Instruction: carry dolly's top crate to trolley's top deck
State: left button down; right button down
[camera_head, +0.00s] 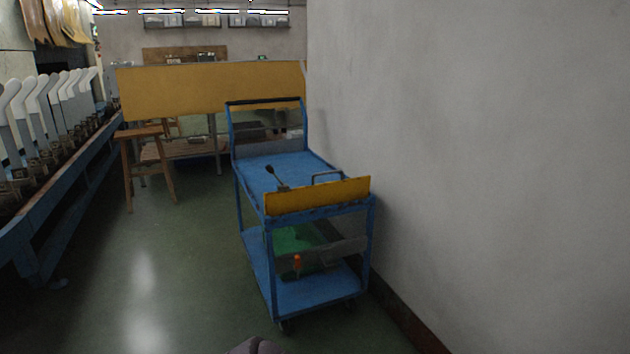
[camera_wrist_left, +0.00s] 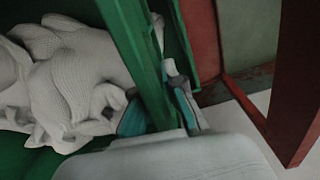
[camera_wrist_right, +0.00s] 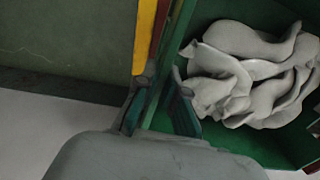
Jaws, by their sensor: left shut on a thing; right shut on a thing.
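The blue trolley (camera_head: 242,200) stands ahead in the head view, beside the grey wall. Its top deck (camera_head: 290,162) carries a dark lever-like tool (camera_head: 276,178) and a yellow plate (camera_head: 318,195) along its near edge. A green crate holding pale grey socks shows in both wrist views, its wall (camera_wrist_left: 132,38) in the left one and its other wall (camera_wrist_right: 181,45) in the right one. My left gripper (camera_wrist_left: 160,110) is shut on one wall. My right gripper (camera_wrist_right: 160,108) is shut on the other.
A grey wall (camera_head: 480,150) runs close along the trolley's right. A wooden stool (camera_head: 143,133) and yellow panel (camera_head: 200,88) stand behind. A blue-framed row of white sock boards (camera_head: 60,100) lines the left. Green floor (camera_head: 160,270) is open left of the trolley.

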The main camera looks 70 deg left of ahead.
aim_at(289, 175)
jog(key=k+j+z, duration=0.1)
jog(key=z, duration=1.05)
jog(key=k+j+z, duration=0.1)
jog(key=k+z, duration=0.5)
jog(key=z, duration=0.2)
jog(key=k+z, duration=0.85)
jog(key=k, duration=0.55)
jog(key=k+u, duration=0.15)
jog(key=k, duration=0.4)
jog(key=k+j+u, duration=0.15)
jog(key=k, duration=0.35)
jog(key=k+u, duration=0.25)
jog(key=k, duration=0.35)
jog(key=k+u, duration=0.25)
jog(key=k, duration=0.35)
jog(key=k+u, duration=0.3)
jog(key=k+j+u, duration=0.15)
jog(key=k+u, duration=0.2)
jog(key=u, duration=1.5)
jog(key=k+j, duration=0.05)
